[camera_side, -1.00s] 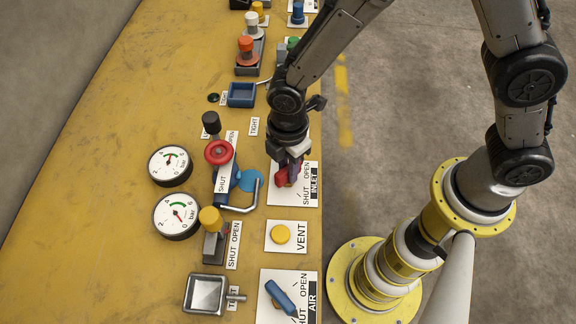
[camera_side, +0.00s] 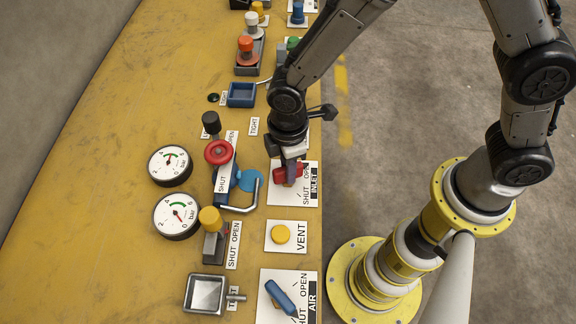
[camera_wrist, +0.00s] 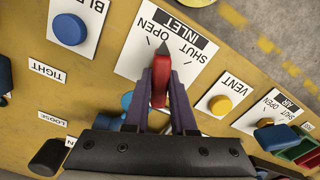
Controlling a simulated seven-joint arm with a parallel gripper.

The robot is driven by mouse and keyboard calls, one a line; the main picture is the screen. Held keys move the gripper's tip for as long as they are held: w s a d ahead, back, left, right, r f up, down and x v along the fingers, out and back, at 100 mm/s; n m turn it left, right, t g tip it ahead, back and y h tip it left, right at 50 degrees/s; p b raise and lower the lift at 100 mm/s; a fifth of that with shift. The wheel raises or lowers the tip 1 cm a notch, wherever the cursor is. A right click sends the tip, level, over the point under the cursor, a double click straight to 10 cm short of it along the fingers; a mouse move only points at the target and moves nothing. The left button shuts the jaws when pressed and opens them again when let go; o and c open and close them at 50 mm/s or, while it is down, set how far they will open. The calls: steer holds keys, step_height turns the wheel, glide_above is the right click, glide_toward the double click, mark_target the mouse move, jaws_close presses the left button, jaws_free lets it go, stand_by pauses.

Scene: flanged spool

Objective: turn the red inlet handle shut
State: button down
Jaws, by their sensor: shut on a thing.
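The red inlet handle (camera_wrist: 160,82) stands on the white INLET plate (camera_wrist: 128,62), which is marked OPEN and SHUT. In the wrist view its dark tip points up, between the two words. In the side view the red handle (camera_side: 279,172) shows partly below my gripper (camera_side: 291,163), on the INLET plate (camera_side: 284,196). My gripper (camera_wrist: 160,100) is shut on the handle, one finger on each side of it. The fingers hide part of its sides.
A VENT plate with a yellow button (camera_side: 281,234) and a blue AIR handle (camera_side: 280,297) lie nearer in the side view. A bent metal lever (camera_side: 254,196) and a red round knob (camera_side: 218,152) stand left of the handle.

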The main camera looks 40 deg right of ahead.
steer(key=m, duration=0.7)
steer(key=shift+r, duration=0.1)
steer(key=m, duration=0.6)
steer(key=shift+w+m, duration=0.1)
steer(key=shift+m, duration=0.3)
steer(key=c, duration=0.7)
jaws_free()
steer(key=shift+c, duration=0.2)
step_height(320, 180, up, 14)
steer(key=shift+d, duration=0.1)
